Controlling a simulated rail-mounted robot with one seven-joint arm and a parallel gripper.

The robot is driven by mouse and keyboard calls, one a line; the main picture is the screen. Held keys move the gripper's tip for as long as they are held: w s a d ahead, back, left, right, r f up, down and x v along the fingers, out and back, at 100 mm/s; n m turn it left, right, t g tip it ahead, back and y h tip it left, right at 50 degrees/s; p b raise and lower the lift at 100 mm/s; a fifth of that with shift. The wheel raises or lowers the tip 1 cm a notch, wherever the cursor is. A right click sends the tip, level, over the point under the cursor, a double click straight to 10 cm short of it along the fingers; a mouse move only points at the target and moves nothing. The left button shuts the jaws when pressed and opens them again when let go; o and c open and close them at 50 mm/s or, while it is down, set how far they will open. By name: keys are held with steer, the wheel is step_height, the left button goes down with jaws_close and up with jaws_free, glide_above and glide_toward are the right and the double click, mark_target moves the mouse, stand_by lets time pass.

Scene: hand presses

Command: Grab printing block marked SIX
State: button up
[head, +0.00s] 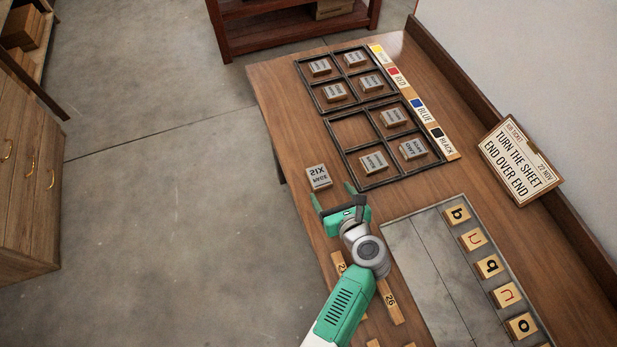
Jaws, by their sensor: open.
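A printing block (318,177) with a pale top and dark lettering lies on the wooden table, left of the dark frames. Its turned or mirrored letters look like SIX, with a smaller line below. My gripper (333,196) is in the head view just below and to the right of this block. Its two fingers are spread, with nothing between them. The block appears apart from the fingers.
Dark divided frames (325,112) hold several similar blocks; one compartment (352,131) is empty. A colour strip (417,100) lies beside them. Letter tiles (472,239) line a grey slab (425,262). Numbered wooden strips (390,302) lie near my arm. A ticket sign (520,160) stands at right.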

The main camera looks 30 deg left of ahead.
mark_target(320, 178)
steer(key=shift+b+x, duration=0.4)
steer(key=shift+x, duration=0.7)
steer(key=shift+w+a, duration=0.15)
steer(key=b+x, duration=0.2)
steer(key=x, duration=0.3)
steer(key=shift+a+f, duration=0.15)
steer(key=shift+s, duration=0.2)
steer(key=c, duration=1.1)
